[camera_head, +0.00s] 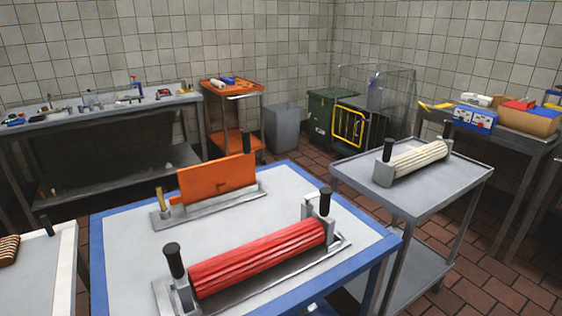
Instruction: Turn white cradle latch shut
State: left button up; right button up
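A white ribbed roller (419,159) lies in a grey cradle (384,174) on a grey cart to the right. A black-handled latch (388,151) stands upright at the cradle's near left end. Another black handle (447,130) stands upright at its far right end. Whether either latch is shut is too small to tell. Neither of my grippers is in view.
A blue-edged table (115,233) in front holds a red ribbed roller (258,258) in a cradle with black handles and an orange block (216,180) on a metal base. The grey cart (455,185) has free room around its cradle. Side benches line the walls.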

aim_at(313, 196)
jog(key=i+l, duration=0.35)
jog(key=i+l+z, duration=0.1)
jog(key=i+l, duration=0.3)
jog(key=l, duration=0.2)
